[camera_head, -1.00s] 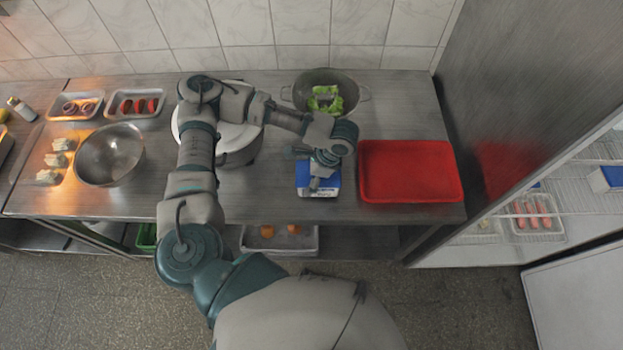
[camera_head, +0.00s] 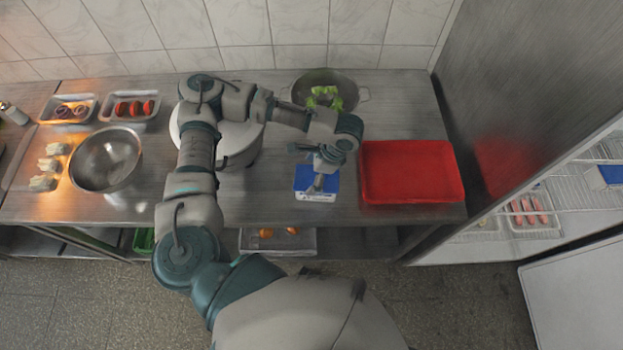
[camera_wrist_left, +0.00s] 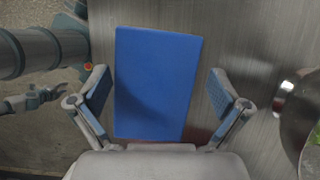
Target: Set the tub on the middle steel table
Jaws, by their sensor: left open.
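The tub (camera_head: 317,194), a white box with a blue lid, stands on the steel table (camera_head: 270,205) near its front edge, left of the red tray. My left gripper (camera_head: 312,172) is over it and hides part of the lid. In the left wrist view the blue lid (camera_wrist_left: 156,85) lies between the two spread fingers of my left gripper (camera_wrist_left: 160,92), with gaps on both sides. Part of another arm of mine shows at the left of that view; its finger state is unclear.
A red tray (camera_head: 410,172) lies right of the tub. A pot with green leaves (camera_head: 345,84) stands behind. A large white-lidded pot (camera_head: 238,150) is under my left arm, and a steel bowl (camera_head: 106,160) is further left. An open fridge (camera_head: 560,215) is at the right.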

